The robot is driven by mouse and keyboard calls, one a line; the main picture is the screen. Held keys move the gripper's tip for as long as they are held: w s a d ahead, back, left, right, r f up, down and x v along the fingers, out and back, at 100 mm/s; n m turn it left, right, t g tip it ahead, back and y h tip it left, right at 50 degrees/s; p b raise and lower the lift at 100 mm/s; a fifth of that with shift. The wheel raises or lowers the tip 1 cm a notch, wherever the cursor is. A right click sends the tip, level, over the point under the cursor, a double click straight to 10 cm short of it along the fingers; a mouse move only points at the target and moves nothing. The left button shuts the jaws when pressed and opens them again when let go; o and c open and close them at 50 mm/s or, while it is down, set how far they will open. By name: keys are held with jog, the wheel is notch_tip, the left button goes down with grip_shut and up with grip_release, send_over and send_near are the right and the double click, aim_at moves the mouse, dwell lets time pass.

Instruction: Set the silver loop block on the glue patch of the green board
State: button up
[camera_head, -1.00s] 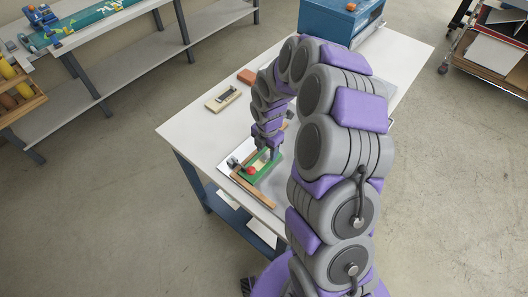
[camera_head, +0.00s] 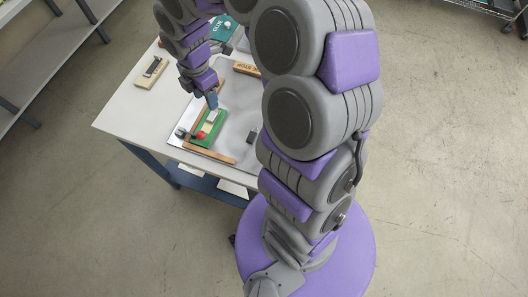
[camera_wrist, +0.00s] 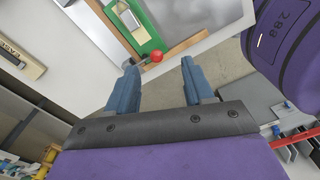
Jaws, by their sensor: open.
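The green board (camera_head: 208,130) lies on the work table, with a red ball-shaped knob (camera_head: 201,135) near its front end. A pale silver block (camera_head: 212,116) sits on the board's back half; it also shows in the wrist view (camera_wrist: 129,14). My gripper (camera_head: 212,103) appears just behind and above the silver block. In the wrist view my gripper (camera_wrist: 160,82) has its fingers wide apart with nothing between them. The red knob (camera_wrist: 156,57) shows beyond the fingertips.
Wooden strips (camera_head: 211,156) border the board. A small dark block (camera_head: 252,136) lies on the grey sheet to its right. A beige block (camera_head: 152,72) with a dark top lies at the table's left. Bare table (camera_head: 125,117) is free at the front left.

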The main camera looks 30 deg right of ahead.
jog(key=s+r+m, duration=0.4)
jog(key=s+m, duration=0.6)
jog(key=s, duration=0.4)
jog(key=s+r+m+g, duration=0.1)
jog(key=s+r+m, duration=0.3)
jog(key=s+m, duration=0.6)
jog(key=s, duration=0.4)
jog(key=shift+s+r+m, duration=0.2)
jog(key=shift+m, duration=0.2)
jog(key=shift+d, duration=0.35)
jog(key=shift+a, duration=0.25)
jog(key=shift+d, duration=0.15)
